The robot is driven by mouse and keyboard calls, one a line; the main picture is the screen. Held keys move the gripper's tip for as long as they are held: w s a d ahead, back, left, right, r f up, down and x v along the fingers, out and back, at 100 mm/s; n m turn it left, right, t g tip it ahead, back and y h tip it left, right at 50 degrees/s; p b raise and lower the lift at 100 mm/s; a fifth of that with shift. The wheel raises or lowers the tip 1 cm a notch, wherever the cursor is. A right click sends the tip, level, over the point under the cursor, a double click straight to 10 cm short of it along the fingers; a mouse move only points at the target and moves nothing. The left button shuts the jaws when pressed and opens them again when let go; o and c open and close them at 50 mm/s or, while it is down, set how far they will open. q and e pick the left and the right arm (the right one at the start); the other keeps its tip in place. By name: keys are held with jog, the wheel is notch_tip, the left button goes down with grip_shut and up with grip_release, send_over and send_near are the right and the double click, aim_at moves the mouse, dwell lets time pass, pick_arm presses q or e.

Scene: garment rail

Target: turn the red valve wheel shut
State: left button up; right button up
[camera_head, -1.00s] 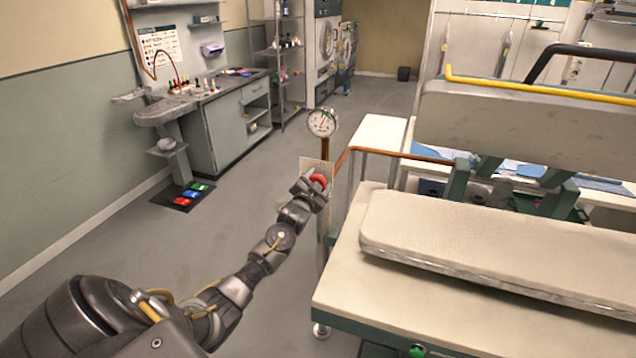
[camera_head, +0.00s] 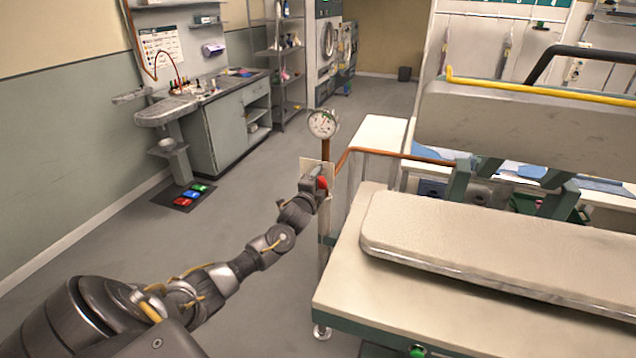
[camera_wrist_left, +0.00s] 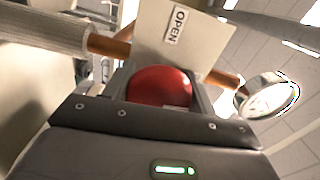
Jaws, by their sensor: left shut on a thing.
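The red valve wheel (camera_head: 322,183) sits on a copper pipe in front of a pale plate, at the left end of the pressing table. It fills the middle of the left wrist view (camera_wrist_left: 160,86), between the jaws. My left gripper (camera_head: 316,184) is shut on the wheel and hides part of it in the head view. The pale plate (camera_wrist_left: 185,35) behind the wheel carries a label reading OPEN. A round pressure gauge (camera_head: 322,123) stands on the pipe above the wheel. My right gripper is not in view.
The pressing table (camera_head: 345,270) with its padded board (camera_head: 480,245) lies right of the wheel. A copper pipe (camera_head: 400,154) runs right from it. A grey counter (camera_head: 215,130) stands at the back left.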

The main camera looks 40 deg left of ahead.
pick_arm(q)
jog(key=shift+m, duration=0.5)
jog(key=o, duration=1)
jog(key=shift+s, duration=0.1)
jog(key=shift+s+d+f, duration=0.1)
jog(key=shift+s+d, duration=0.05)
jog(key=shift+s, duration=0.15)
jog(key=b+v, duration=0.2)
jog(key=v, duration=0.8)
jog(key=shift+b, duration=0.35)
